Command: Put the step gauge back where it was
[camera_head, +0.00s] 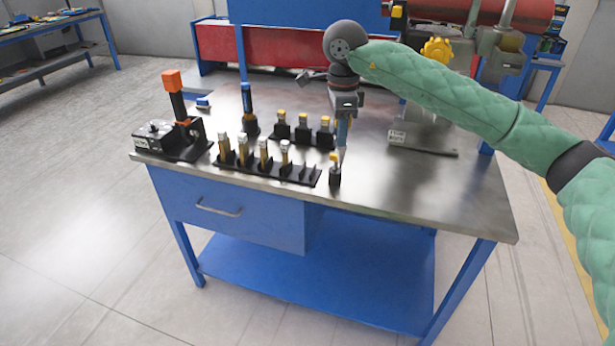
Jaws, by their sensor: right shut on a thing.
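My right gripper (343,112) hangs over the front middle of the steel bench, pointing down. It is shut on a slim upright thing (342,132) with blue on it; its lower end is just above or behind a small black block with a yellow top (335,170). I cannot tell whether they touch. The held thing may be the step gauge, but it is too small to be sure. My left gripper is not in view.
The steel bench (430,185) is clear at its right front. A black device with an orange-topped post (175,105) stands at the left end. Behind the rack are a blue-handled tool (247,108) and a short holder (302,135). A machine (420,140) stands at the back right.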

